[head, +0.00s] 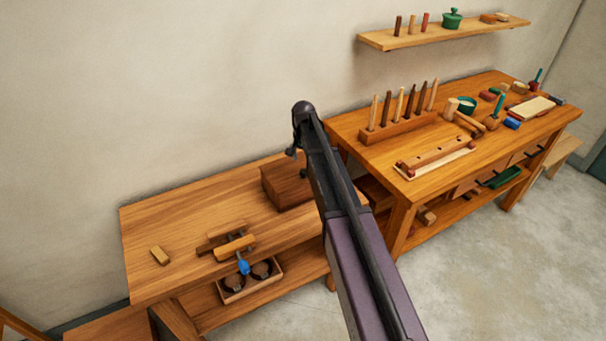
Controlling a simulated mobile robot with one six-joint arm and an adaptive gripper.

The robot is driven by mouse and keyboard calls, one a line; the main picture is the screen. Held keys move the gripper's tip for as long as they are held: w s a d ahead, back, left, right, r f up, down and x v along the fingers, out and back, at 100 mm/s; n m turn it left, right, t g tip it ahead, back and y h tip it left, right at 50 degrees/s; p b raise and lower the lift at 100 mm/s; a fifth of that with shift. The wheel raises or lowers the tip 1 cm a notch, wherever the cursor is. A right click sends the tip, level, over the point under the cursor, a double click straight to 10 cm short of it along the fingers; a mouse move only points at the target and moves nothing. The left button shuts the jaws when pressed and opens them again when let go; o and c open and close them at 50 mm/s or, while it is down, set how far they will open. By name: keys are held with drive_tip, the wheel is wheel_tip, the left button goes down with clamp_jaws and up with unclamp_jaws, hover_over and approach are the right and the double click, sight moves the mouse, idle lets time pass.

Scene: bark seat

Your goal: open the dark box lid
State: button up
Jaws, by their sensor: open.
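The dark box (284,190) is a brown wooden box on the lower bench at the left, near its back right end. Its lid looks closed. My arm passes in front of the box's right side and hides it. My gripper (296,162) shows only in small dark parts beside the arm, just above the back of the box in the picture. It is open, and most of it is hidden behind the arm. I cannot tell whether it touches the lid.
A clamp with wooden jaws (234,246) and a small wood block (160,256) lie on the lower bench (180,215). A crate with round dark items (250,290) is below. The higher workbench (385,153) at right holds a peg rack (400,128) and several tools.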

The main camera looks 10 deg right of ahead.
sight(303, 171)
drive_tip(key=shift+f+b, duration=2.15)
drive_tip(key=shift+f, duration=0.25)
clamp_jaws()
